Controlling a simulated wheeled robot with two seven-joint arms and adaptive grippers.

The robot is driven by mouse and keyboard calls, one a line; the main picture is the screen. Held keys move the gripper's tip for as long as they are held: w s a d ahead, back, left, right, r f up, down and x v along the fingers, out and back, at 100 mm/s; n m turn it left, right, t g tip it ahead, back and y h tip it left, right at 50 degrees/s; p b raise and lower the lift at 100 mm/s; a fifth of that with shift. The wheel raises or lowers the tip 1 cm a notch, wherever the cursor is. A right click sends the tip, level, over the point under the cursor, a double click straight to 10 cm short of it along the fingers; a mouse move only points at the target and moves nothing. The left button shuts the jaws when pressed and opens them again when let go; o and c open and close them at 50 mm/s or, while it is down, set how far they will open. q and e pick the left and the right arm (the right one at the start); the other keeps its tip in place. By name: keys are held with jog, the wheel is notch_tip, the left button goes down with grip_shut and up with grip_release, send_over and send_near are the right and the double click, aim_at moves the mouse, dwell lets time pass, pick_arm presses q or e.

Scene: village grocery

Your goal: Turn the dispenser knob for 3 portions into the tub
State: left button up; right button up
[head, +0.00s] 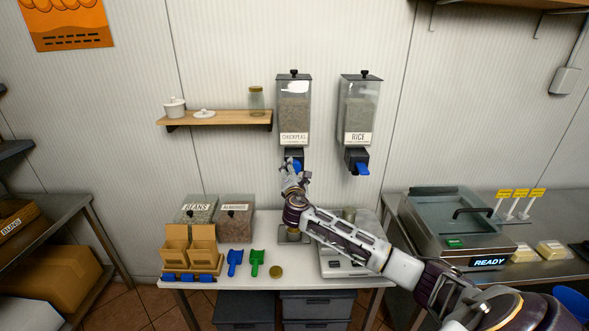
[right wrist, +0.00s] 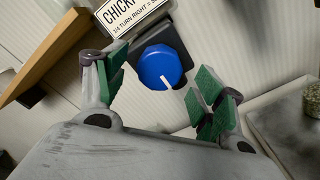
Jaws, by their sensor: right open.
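The chickpeas dispenser (head: 294,107) hangs on the wall, filled with pale grains. Its blue knob (right wrist: 160,66) shows in the right wrist view, with a white mark pointing to the lower right. My right gripper (head: 291,174) is open at the chickpeas outlet; in the right wrist view its green-padded fingers (right wrist: 158,88) stand either side of the knob, apart from it. In the head view it hides most of the knob. A small container (head: 292,237) stands on the counter below, partly hidden by my arm; I cannot tell if it is the tub. My left gripper is out of view.
A rice dispenser (head: 358,108) hangs to the right. A wooden shelf (head: 222,119) is left of the chickpeas dispenser. The counter holds bins of beans (head: 197,210), blue (head: 234,262) and green (head: 257,262) scoops, and a scale (head: 340,263) under my arm.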

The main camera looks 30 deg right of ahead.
jog(key=shift+x, duration=1.3)
jog(key=c, duration=1)
